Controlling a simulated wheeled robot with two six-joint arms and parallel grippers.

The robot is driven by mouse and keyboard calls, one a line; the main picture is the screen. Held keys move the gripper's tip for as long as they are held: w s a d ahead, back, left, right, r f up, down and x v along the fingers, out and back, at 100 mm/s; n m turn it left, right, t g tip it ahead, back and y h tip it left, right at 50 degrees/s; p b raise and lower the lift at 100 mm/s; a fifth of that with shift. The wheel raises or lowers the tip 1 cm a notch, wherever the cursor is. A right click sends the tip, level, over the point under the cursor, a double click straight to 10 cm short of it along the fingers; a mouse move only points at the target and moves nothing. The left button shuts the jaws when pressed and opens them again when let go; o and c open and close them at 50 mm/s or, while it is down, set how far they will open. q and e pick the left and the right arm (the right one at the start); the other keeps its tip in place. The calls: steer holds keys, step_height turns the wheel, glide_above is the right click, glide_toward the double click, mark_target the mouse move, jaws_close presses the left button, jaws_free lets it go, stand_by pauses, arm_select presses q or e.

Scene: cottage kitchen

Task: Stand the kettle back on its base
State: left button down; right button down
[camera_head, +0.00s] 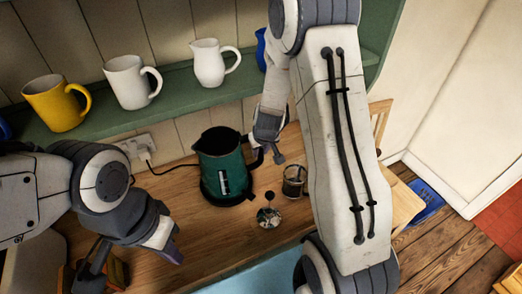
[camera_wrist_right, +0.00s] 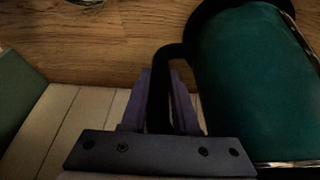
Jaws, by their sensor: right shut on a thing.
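The dark green kettle (camera_head: 222,163) stands upright on the wooden worktop near the wall, its black spout to the left and black handle to the right. Its black base (camera_head: 222,196) shows as a dark rim right under it; I cannot tell if the kettle is fully seated. My right gripper (camera_head: 268,155) is shut on the handle. In the right wrist view the handle (camera_wrist_right: 172,62) runs between the purple fingers, beside the green kettle body (camera_wrist_right: 255,85). My left gripper (camera_head: 130,256) is open at the lower left, apart from the kettle, with nothing visible between its fingers.
A cable runs from the wall socket (camera_head: 137,146) towards the base. A press plunger (camera_head: 268,215) and a glass jar (camera_head: 294,181) stand right of the kettle. A green shelf (camera_head: 185,92) above holds a yellow mug (camera_head: 56,103), a white mug (camera_head: 128,83) and a white jug (camera_head: 209,64).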

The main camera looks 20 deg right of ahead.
steer(key=shift+f, duration=0.1)
steer(key=c, duration=0.9)
jaws_free()
steer(key=shift+c, duration=0.2)
steer(key=p+v, duration=0.7)
steer(key=v, duration=0.4)
